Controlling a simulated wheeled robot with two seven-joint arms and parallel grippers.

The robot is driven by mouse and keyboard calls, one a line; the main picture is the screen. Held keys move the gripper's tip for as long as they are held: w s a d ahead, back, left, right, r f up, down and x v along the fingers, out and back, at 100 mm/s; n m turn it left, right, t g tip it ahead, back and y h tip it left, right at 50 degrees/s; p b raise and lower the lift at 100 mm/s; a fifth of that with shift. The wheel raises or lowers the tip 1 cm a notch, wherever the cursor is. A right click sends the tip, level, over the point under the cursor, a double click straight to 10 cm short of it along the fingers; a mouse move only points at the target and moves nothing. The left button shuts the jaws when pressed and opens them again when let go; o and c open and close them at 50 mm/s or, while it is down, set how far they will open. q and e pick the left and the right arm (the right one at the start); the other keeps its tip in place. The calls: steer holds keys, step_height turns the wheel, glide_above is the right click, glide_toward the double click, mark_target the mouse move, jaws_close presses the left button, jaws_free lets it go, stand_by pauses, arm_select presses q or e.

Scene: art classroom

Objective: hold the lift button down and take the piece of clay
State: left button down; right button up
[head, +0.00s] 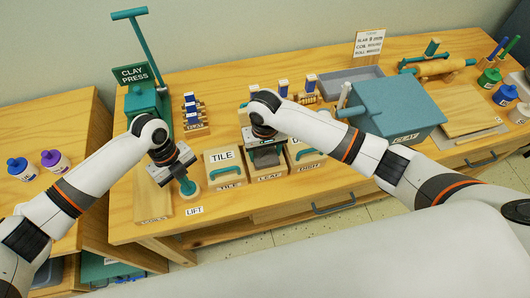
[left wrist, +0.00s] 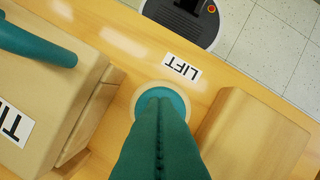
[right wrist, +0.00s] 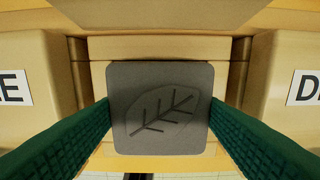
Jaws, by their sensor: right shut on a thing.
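The lift button (left wrist: 177,98) is a teal disc in a pale round collar beside the LIFT label (left wrist: 182,67). My left gripper (head: 188,187) is shut and empty, with its green fingertips together over the button, seemingly touching it; the fingers hide most of it. The piece of clay (right wrist: 160,120) is a grey square slab with a leaf pressed into it. In the head view the clay (head: 267,157) is partly hidden under the right gripper.
The TILE box (head: 224,169) stands left of the LEAF box, and the DISH box (head: 305,155) right of it, both close to the clay. A wooden block (left wrist: 255,135) sits beside the button. The green clay press (head: 141,100) and a blue-grey box (head: 395,108) stand behind.

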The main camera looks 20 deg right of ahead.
mark_target(265, 154)
arm_select(q)
steer(key=shift+f, duration=0.1)
arm_select(e)
step_height(265, 154, up, 16)
stand_by(0.7)
